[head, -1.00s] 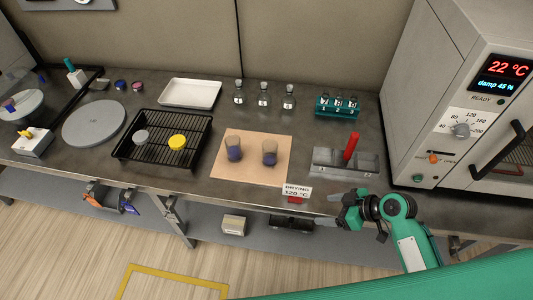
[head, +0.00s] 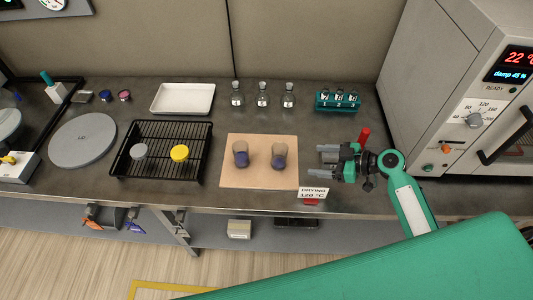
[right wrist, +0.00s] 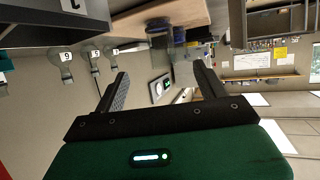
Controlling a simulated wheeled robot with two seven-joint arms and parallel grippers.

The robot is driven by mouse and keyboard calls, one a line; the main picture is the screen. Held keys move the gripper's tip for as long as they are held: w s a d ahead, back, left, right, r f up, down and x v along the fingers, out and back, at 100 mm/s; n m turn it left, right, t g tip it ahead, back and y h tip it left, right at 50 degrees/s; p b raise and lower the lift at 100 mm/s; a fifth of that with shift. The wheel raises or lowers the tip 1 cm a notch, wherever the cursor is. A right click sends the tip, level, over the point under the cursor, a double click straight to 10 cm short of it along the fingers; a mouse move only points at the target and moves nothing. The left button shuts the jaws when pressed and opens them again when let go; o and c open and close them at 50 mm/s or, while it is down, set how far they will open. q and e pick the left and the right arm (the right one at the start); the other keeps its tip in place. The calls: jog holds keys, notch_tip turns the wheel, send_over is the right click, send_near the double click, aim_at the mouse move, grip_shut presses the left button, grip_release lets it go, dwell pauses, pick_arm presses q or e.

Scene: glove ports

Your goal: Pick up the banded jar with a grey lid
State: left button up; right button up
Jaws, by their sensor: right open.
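I cannot make out a grey lid on either. A round grey lid-like disc (head: 139,151) and a yellow one (head: 179,153) lie on a black wire rack (head: 150,175). My right gripper (head: 322,161) is open and empty, just right of the board, fingers pointing left toward the right jar and apart from it. In the right wrist view its open fingers (right wrist: 161,73) show nothing between them. My left gripper is not in view.
The tan board (head: 235,180) lies mid-bench. A white tray (head: 183,98), several flasks (head: 262,97) and a teal vial rack (head: 338,101) stand behind. A drying sign (head: 312,193) is at the front edge. The oven (head: 460,90) stands at right.

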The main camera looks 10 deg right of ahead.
aim_at(279, 157)
jog(key=p+x, duration=0.2)
jog(key=x, duration=0.6)
jog(key=shift+w+r+p, duration=0.1)
jog(key=shift+w+p, duration=0.05)
jog(key=shift+p, duration=0.15)
jog(key=shift+w+a, duration=0.15)
jog(key=shift+a, duration=0.15)
jog(key=shift+w+a, duration=0.1)
jog(key=shift+a, duration=0.05)
jog(key=p+x, duration=0.2)
jog(key=x, duration=0.2)
jog(key=shift+p, duration=0.4)
jog(key=shift+w+a+f, duration=0.2)
jog(key=shift+a+f, duration=0.2)
jog(key=shift+f, duration=0.05)
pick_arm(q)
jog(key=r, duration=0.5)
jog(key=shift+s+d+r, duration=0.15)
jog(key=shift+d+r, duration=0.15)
pick_arm(e)
jog(key=shift+c, duration=0.4)
jog(key=c, duration=1)
